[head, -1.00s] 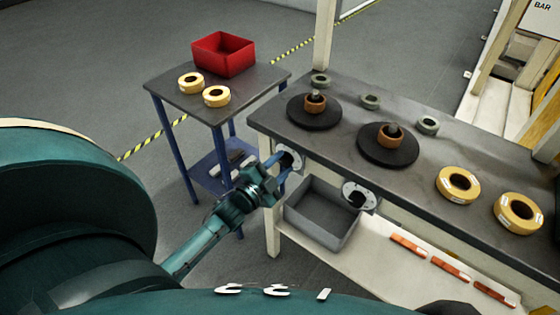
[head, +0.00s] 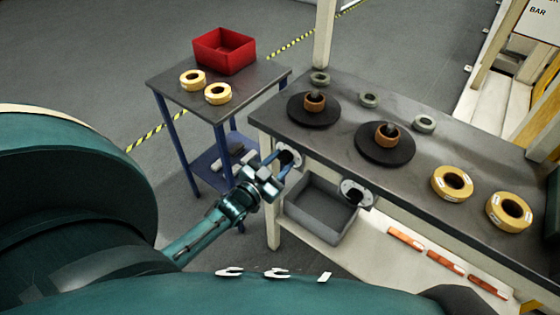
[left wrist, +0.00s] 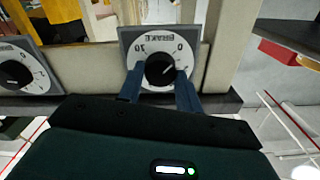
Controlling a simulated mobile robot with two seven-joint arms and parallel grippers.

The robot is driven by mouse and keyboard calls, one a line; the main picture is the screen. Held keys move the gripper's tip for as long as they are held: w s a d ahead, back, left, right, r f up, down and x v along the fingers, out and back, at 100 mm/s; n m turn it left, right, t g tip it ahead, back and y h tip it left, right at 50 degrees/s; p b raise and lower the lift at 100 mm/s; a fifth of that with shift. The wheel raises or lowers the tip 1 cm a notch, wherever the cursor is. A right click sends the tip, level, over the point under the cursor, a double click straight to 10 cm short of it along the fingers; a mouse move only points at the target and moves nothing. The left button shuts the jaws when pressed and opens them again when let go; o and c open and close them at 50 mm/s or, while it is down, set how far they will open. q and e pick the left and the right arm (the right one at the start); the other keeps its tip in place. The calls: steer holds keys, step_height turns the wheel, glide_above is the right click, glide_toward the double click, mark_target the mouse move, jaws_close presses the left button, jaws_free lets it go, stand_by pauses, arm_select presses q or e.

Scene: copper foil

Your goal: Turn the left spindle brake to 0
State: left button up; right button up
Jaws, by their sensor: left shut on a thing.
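The left spindle brake is a pale round dial (head: 294,152) with a black knob, on the left end of the bench front in the head view. In the left wrist view its dial (left wrist: 143,75) appears upside down, with "BRAKE" and a 0 at the right of its scale. My left gripper (head: 277,168) reaches it from below left. In the left wrist view its two blue fingers (left wrist: 160,86) are shut on the black knob (left wrist: 160,66), one on each side. The knob's exact setting is hard to read. My right gripper is not in view.
A second brake dial (head: 355,192) sits to the right, above a grey bin (head: 322,208). The bench (head: 330,145) carries two black spindle discs and yellow rolls. A side table (head: 180,105) with a red box (head: 224,50) stands at the left.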

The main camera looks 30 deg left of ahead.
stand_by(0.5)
arm_select(q)
steer(key=o, duration=1)
steer(key=s+a, duration=0.1)
steer(key=s, duration=1.2)
